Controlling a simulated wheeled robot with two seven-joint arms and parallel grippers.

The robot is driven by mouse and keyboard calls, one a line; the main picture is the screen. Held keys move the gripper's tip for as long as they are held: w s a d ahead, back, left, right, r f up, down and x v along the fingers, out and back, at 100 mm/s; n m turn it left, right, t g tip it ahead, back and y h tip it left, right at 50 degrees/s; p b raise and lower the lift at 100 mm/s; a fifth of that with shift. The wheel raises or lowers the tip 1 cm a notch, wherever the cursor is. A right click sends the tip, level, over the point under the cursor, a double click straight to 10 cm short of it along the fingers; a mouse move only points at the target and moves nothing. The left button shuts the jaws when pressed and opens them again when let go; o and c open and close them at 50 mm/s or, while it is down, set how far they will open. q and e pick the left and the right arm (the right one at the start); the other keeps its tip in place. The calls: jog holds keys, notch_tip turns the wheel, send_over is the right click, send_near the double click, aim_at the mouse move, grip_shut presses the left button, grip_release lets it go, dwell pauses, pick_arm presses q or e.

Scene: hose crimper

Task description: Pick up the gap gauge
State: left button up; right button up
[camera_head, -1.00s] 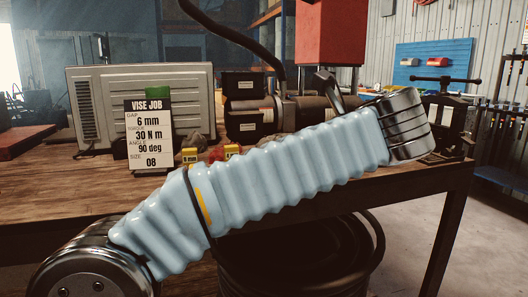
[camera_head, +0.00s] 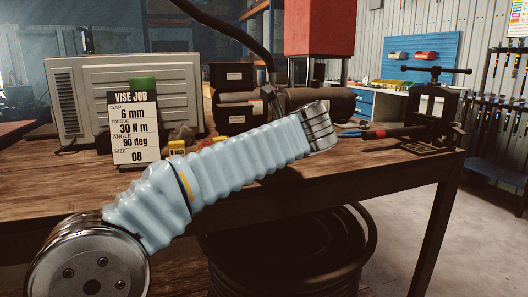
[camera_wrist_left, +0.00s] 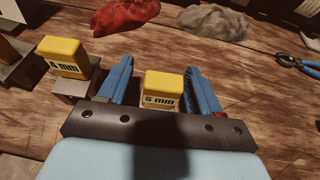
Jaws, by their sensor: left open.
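The yellow gap gauge marked 6 mm (camera_wrist_left: 161,90) stands between the blue fingers of my left gripper (camera_wrist_left: 160,88) in the left wrist view. The fingers are open, one on each side of it, with a visible gap at least on the left. Its lower part is hidden by the gripper's dark bar. In the head view, a yellow block (camera_head: 177,147) shows just above my sleeved arm, and my left fingers are hidden. My right gripper is not in view.
The job card (camera_head: 133,128) reads gap 6 mm. A red rag (camera_wrist_left: 124,14), a grey rag (camera_wrist_left: 213,22) and blue-handled pliers (camera_wrist_left: 298,63) lie beyond the fingers. A black vise (camera_head: 432,110) stands at the right end of the wooden bench (camera_head: 375,168).

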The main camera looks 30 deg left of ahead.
pick_arm(q)
jog(key=shift+w+a+f, duration=0.1)
jog(key=shift+w+a, duration=0.1)
jog(key=c, duration=1)
jog(key=shift+c, duration=0.2)
